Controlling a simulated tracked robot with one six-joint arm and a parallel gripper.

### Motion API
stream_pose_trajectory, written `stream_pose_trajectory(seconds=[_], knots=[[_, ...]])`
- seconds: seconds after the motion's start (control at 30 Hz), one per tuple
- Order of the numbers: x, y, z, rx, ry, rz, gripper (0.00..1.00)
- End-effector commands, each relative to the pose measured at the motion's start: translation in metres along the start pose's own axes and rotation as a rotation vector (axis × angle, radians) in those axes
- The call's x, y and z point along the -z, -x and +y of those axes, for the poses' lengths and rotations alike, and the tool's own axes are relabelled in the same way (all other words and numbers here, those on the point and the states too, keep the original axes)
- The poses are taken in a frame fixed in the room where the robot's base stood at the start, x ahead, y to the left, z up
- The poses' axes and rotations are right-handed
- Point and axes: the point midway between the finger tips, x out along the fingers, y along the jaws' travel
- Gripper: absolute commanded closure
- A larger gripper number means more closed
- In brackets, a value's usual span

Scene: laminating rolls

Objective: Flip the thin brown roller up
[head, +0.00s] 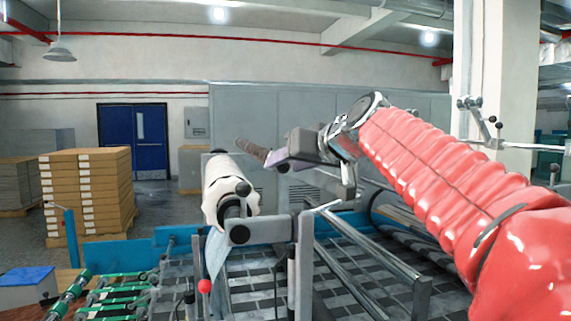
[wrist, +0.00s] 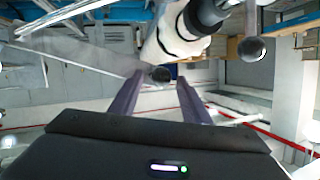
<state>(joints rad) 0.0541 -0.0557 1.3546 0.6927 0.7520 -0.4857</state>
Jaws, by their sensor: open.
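The thin brown roller (head: 251,150) shows in the head view as a short brown bar slanting up to the left, just past my gripper's fingers. My gripper (head: 272,160) is above and right of the large white roll (head: 226,185). In the wrist view my gripper (wrist: 160,80) has its two purple fingers spread apart with nothing clearly held. A dark round end (wrist: 160,74) shows between the fingertips; I cannot tell whether it belongs to the brown roller. The white roll (wrist: 172,40) lies beyond it. Whether the fingers touch the brown roller is unclear, and its right part is hidden.
A grey upright bracket (head: 303,250) and metal rails (head: 365,255) stand below my arm. A red knob (head: 204,286) is at the front. Green rollers (head: 110,295) are at lower left. Stacked boxes (head: 88,190) stand farther back.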

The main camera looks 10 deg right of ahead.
Motion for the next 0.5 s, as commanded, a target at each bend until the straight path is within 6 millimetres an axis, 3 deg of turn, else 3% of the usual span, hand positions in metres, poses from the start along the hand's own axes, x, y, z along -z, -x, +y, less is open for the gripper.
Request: stream_pose_trajectory(seconds=[0.27, 0.5], knots=[[0.0, 0.012, 0.0, 0.0, -0.001, -0.001, 0.57], [0.0, 0.048, 0.0, -0.001, 0.001, 0.001, 0.57]])
